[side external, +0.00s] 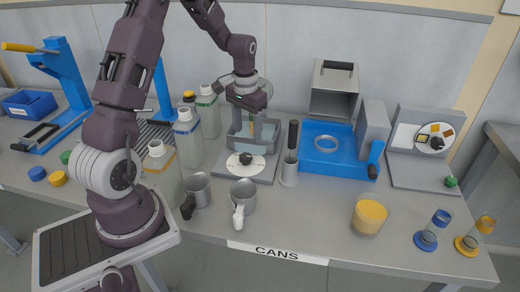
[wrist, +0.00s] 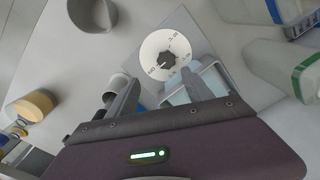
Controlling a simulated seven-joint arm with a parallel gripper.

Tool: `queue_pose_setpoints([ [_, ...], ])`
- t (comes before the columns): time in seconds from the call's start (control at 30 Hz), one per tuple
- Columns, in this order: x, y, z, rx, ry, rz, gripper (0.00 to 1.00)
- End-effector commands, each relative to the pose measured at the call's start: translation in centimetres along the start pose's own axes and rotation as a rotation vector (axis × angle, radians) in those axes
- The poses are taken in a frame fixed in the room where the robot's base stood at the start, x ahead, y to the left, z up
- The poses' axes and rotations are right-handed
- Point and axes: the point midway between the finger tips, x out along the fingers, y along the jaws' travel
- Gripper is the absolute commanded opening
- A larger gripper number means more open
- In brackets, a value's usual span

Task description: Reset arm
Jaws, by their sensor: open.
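My gripper (side external: 257,132) is raised at the back middle of the bench, above a grey machine with a white dial (side external: 246,165). Its two fingers are apart with nothing between them. In the wrist view my gripper (wrist: 160,98) shows its fingers spread, and the white dial (wrist: 165,58) with a dark knob lies just beyond them. A clear bluish container (side external: 247,145) sits in the machine behind the dial. Part of it is hidden by the fingers.
Two grey metal cups (side external: 197,190) (side external: 243,196) stand in front, near the CANS label (side external: 277,254). White bottles (side external: 188,138) stand left. A dark-handled cylinder (side external: 289,170) and blue tray (side external: 338,150) stand right. A yellow-filled cup (side external: 369,215) is at front right.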

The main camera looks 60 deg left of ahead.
Motion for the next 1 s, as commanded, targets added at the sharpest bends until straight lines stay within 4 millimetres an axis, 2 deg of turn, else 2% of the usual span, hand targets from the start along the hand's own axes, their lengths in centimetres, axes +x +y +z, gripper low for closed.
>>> queue_pose_setpoints([
  [0.03, -3.0, 1.7, 0.4, 0.026, 0.038, -0.012, 0.59],
  [0.07, -5.0, 2.9, 1.1, 0.04, 0.062, -0.018, 0.59],
  [0.1, -7.8, 4.7, 2.2, 0.063, 0.096, -0.024, 0.59],
  [0.17, -11.5, 7.2, 4.7, 0.094, 0.148, -0.028, 0.59],
  [0.23, -15.1, 9.9, 8.3, 0.131, 0.213, -0.025, 0.59],
  [0.33, -18.7, 12.7, 14.5, 0.182, 0.305, -0.004, 0.59],
  [0.4, -19.8, 13.8, 18.5, 0.213, 0.362, 0.02, 0.59],
  [0.5, -20.2, 14.4, 22.7, 0.245, 0.42, 0.055, 0.59],
  [0.6, -20.1, 14.6, 25.1, 0.263, 0.45, 0.078, 0.59],
  [0.7, -19.9, 14.6, 25.8, 0.269, 0.46, 0.087, 0.59],
  [1.0, -20.0, 14.6, 25.8, 0.267, 0.46, 0.086, 0.59],
])
